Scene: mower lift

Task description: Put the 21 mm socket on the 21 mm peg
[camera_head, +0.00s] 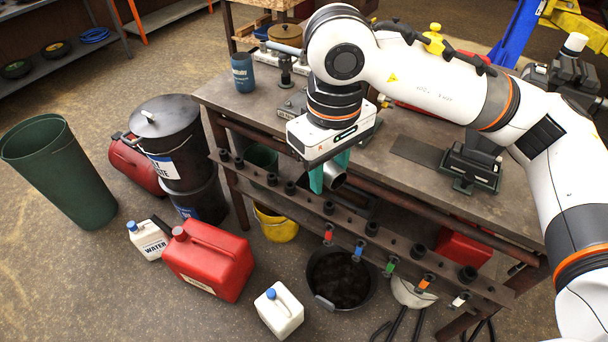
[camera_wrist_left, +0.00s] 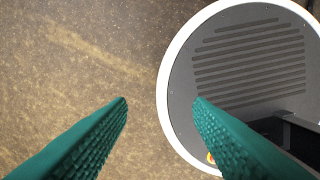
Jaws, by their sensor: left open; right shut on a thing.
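My right gripper (camera_head: 330,177) points down in front of the workbench, its green fingers shut on a silver metal socket (camera_head: 336,174). The socket is tilted and partly hidden by the fingers. It is held above the dark rail (camera_head: 260,187) along the bench front. Several black sockets or pegs stand on the rail, and red, blue, green, orange and white tags hang along its right half. I cannot read any sizes, so I cannot tell which peg is the 21 mm one. My left gripper (camera_wrist_left: 160,103) is open and empty over the floor in the left wrist view.
The workbench (camera_head: 415,150) carries a blue cup (camera_head: 243,72) and dark fixtures. On the floor in front stand a red fuel can (camera_head: 208,262), white jugs, a black bucket (camera_head: 340,283) and a yellow bucket (camera_head: 276,224). A green bin (camera_head: 62,172) and black drum stand left.

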